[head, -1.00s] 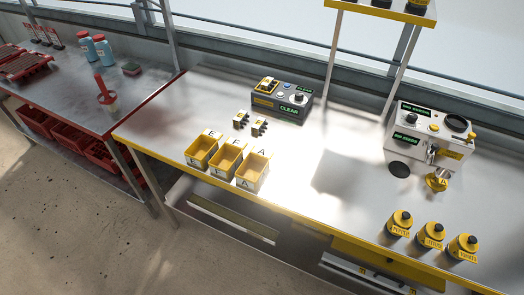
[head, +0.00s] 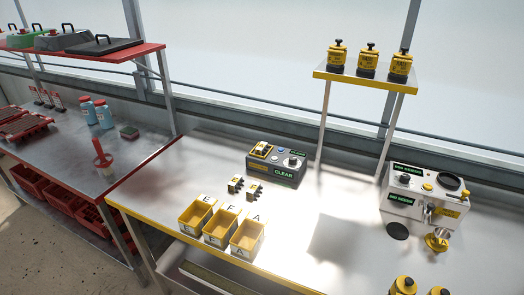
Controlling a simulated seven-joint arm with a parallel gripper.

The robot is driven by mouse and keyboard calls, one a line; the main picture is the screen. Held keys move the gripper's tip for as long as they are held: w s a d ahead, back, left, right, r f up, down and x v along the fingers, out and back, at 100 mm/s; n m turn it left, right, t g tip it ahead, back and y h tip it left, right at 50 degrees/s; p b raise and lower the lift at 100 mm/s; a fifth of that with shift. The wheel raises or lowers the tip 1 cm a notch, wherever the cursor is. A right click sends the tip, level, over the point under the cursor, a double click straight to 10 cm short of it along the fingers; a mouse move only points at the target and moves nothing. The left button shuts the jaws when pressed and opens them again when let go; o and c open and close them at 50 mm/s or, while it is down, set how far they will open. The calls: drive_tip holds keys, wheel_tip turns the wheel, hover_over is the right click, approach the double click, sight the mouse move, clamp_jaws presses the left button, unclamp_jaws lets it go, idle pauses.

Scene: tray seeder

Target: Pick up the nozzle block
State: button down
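No thing here is plainly marked as the nozzle block. Two small black, white and yellow blocks stand on the metal bench in the head view, a left one (head: 235,184) and a right one (head: 254,192). A similar yellow-topped block (head: 261,150) sits on the left of the dark grey device (head: 283,168) whose panel reads "CLEAR". These blocks are too small to tell apart in detail. My gripper is not in view.
Three yellow bins (head: 194,216) with letters stand at the bench's front left. A white machine (head: 408,205) is on the right, beside a dark disc (head: 397,230). Yellow canisters stand on a raised shelf (head: 330,76) and at the lower right. The bench middle is clear. A red-edged table (head: 120,178) is left.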

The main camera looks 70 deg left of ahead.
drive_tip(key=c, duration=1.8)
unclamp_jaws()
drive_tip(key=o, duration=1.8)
